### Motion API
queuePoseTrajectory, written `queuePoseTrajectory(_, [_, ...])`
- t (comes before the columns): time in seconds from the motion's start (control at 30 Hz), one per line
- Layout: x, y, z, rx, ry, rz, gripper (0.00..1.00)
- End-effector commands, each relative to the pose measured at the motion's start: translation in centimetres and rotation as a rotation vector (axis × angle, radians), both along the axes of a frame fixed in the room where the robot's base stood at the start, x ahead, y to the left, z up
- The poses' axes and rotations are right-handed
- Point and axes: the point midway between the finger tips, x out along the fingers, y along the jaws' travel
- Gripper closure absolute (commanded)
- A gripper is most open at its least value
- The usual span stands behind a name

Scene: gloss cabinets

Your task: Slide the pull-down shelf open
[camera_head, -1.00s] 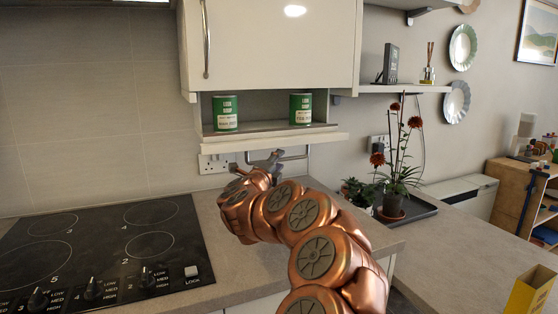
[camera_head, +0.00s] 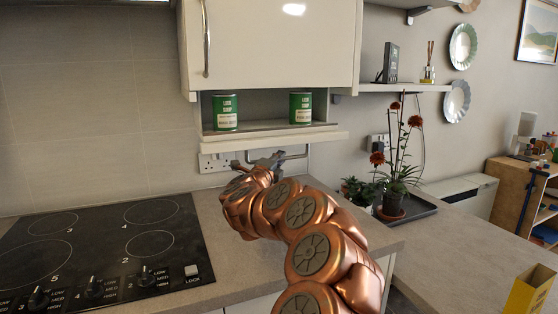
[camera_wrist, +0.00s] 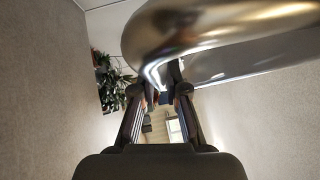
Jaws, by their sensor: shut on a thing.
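The pull-down shelf (camera_head: 272,139) hangs below the white upper cabinet, with a pale front board and an open recess. Two green cans stand in it, a left can (camera_head: 225,113) and a right can (camera_head: 300,108). A metal bar handle (camera_head: 297,156) runs below the front board, and it fills the top of the wrist view as a shiny curved bar (camera_wrist: 220,32). My gripper (camera_head: 266,160) is at this bar, under the shelf. In the wrist view its fingers (camera_wrist: 160,92) are closed in at the bar's lower bend. The exact contact is partly hidden.
A black hob (camera_head: 100,250) lies in the counter at the left. A wall socket (camera_head: 213,162) is behind the gripper. Potted plants on a dark tray (camera_head: 422,210) stand to the right of my arm. The white cabinet door (camera_head: 275,45) is above the shelf.

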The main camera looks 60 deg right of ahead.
Motion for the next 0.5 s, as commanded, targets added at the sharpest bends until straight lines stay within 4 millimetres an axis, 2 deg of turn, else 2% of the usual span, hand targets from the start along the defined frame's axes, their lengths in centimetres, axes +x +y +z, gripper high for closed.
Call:
queuePoseTrajectory(0.37, [0.00,0.00,-0.09,0.000,0.000,0.000,1.00])
queuePoseTrajectory(0.5, [0.01,0.00,-0.93,0.002,0.000,0.000,1.00])
